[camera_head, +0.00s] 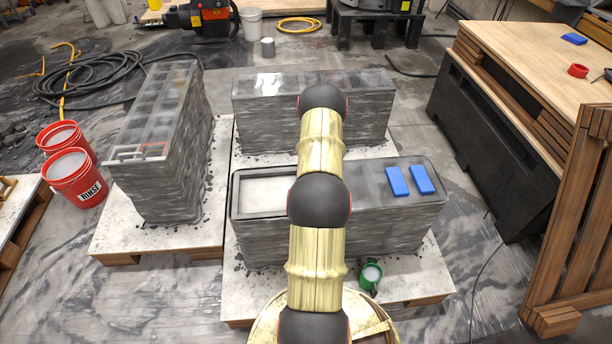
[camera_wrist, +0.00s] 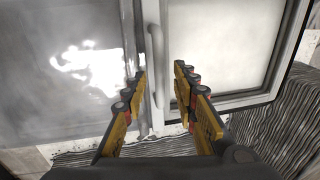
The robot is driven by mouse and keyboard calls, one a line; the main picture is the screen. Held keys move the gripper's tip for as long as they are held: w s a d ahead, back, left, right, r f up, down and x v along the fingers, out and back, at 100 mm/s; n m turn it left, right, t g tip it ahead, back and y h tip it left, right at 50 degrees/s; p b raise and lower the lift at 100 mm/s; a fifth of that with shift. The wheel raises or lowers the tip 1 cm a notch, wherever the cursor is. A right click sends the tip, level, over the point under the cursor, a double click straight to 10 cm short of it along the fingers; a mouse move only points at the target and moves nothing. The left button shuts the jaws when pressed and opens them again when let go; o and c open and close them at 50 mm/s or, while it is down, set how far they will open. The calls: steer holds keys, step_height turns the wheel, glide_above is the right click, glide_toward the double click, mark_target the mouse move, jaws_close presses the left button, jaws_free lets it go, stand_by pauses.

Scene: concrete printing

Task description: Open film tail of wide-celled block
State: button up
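The front block (camera_head: 400,219) has layered grey sides, a wide pale open cell (camera_head: 268,193) at left and a covered top at right. In the wrist view, shiny grey film (camera_wrist: 70,60) lies over the left cell and a pale open cell (camera_wrist: 220,45) is at right.
Two blue pads (camera_head: 397,181) (camera_head: 422,179) rest on the front block's right part. A many-celled block (camera_head: 175,155) is at left, and another block (camera_head: 262,108) is behind. Red buckets (camera_head: 72,178) stand far left; a workbench (camera_head: 520,60) is at right.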

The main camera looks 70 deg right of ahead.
step_height(320, 180, up, 12)
steer(key=s+d, duration=0.1)
steer(key=s, duration=0.1)
steer(key=shift+f, duration=0.1)
stand_by(0.8)
steer(key=s+a+m+g+y, duration=0.1)
steer(key=s+a, duration=0.2)
steer(key=a, duration=0.5)
steer(key=w+a+r+n+h, duration=0.1)
steer(key=w+a+r, duration=0.2)
steer(key=a+r, duration=0.5)
steer(key=w+a+r+n, duration=0.25)
steer(key=a+r, duration=0.35)
steer(key=a, duration=0.4)
steer(key=w+a+r+n+h, duration=0.1)
steer(key=w+a+r, duration=0.4)
steer(key=a, duration=0.4)
steer(key=s+a+r+n+t, duration=0.1)
steer(key=a+r+n, duration=0.2)
steer(key=a, duration=0.7)
steer(key=s+a+r+n+t, duration=0.2)
steer(key=a+r+n, duration=0.1)
steer(key=a+r, duration=0.4)
steer(key=s+a+r+n+t, duration=0.1)
steer(key=a+r, duration=0.4)
steer(key=a, duration=0.7)
steer(key=shift+s+a+r+n+t, duration=0.15)
steer(key=shift+s+a+n+t, duration=0.25)
steer(key=shift+n, duration=0.65)
